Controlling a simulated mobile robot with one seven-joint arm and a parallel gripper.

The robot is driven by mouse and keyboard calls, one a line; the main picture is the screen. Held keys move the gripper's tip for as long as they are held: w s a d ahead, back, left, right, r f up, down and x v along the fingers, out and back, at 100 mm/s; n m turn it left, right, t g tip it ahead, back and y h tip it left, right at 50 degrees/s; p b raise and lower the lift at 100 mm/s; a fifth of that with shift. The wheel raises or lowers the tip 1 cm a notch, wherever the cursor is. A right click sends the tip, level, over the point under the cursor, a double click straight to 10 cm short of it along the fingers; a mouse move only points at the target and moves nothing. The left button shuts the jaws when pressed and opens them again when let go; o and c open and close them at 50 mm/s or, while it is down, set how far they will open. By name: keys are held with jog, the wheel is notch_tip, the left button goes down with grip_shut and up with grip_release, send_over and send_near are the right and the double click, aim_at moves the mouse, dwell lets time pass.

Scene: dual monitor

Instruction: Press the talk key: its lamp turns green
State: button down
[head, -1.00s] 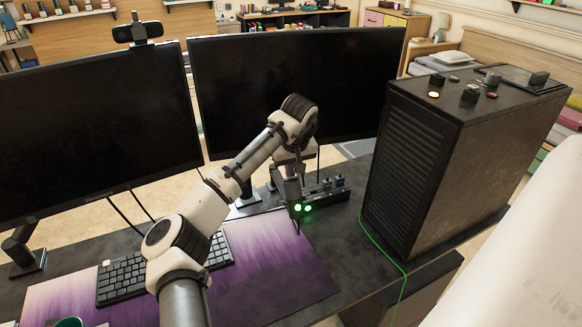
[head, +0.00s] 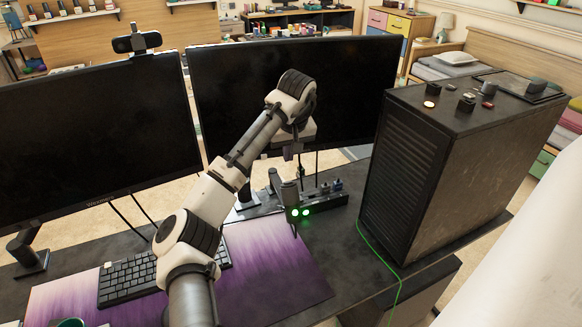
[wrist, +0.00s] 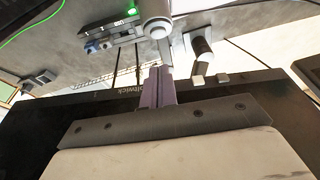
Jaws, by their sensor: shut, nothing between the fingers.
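My gripper (head: 291,155) is shut and empty, hanging in front of the right monitor. I cannot tell which part is the talk key.
Two dark monitors (head: 345,85) stand behind. A black computer tower (head: 440,180) is at right, with small items on top and a green cable (head: 385,260) beside it. A keyboard (head: 125,280) lies on a purple mat (head: 275,275). The mat's right part is clear.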

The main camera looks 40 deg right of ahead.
jog(key=v, duration=0.5)
jog(key=shift+a+r, duration=0.15)
jog(key=shift+r, duration=0.25)
